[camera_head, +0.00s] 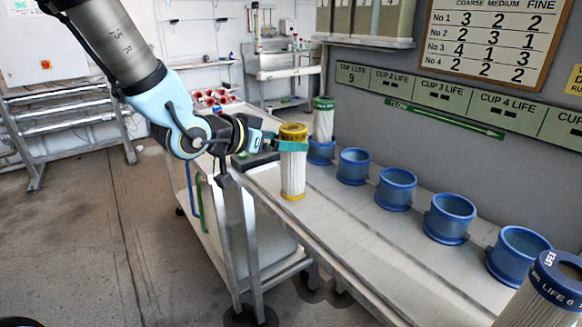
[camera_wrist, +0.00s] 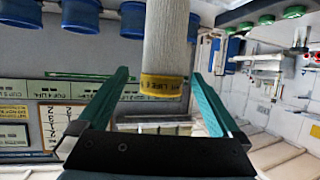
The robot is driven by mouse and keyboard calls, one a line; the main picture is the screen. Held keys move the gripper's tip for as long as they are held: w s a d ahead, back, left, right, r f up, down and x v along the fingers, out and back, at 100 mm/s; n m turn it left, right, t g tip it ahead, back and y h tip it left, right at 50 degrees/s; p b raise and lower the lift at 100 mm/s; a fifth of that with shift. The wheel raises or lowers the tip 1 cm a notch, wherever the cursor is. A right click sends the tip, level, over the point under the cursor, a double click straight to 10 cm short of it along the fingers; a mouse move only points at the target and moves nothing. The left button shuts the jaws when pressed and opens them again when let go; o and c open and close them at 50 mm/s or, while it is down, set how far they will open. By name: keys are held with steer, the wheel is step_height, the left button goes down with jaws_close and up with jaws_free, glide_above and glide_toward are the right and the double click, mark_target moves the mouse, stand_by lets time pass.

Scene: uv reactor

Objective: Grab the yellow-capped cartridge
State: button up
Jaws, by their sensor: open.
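The yellow-capped cartridge (camera_head: 293,172) is upright at the near-left edge of the bench, a white pleated cylinder with a yellow cap and yellow base ring. My gripper (camera_head: 291,146) reaches it from the left, with one teal finger crossing in front of it just below the cap. In the wrist view, the cartridge (camera_wrist: 165,40) shows between the two spread fingers of my gripper (camera_wrist: 160,75), its yellow cap towards the palm. A gap shows on each side of the cap there. The jaws are open.
A green-capped cartridge (camera_head: 323,120) stands in the farthest blue cup. Several empty blue cups (camera_head: 396,188) line the bench (camera_head: 345,222). A blue-capped cartridge (camera_head: 546,290) stands at the near right. A cart (camera_head: 232,215) stands left of the bench. Red-topped items (camera_head: 210,98) lie behind my gripper.

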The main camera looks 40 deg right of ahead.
steer(key=p+x, duration=0.1)
steer(key=x, duration=0.6)
steer(key=shift+w+d+p, duration=0.2)
steer(key=shift+d+p, duration=0.1)
steer(key=shift+p, duration=0.05)
steer(key=shift+f, duration=0.1)
steer(key=shift+c, duration=0.2)
steer(key=c, duration=1.4)
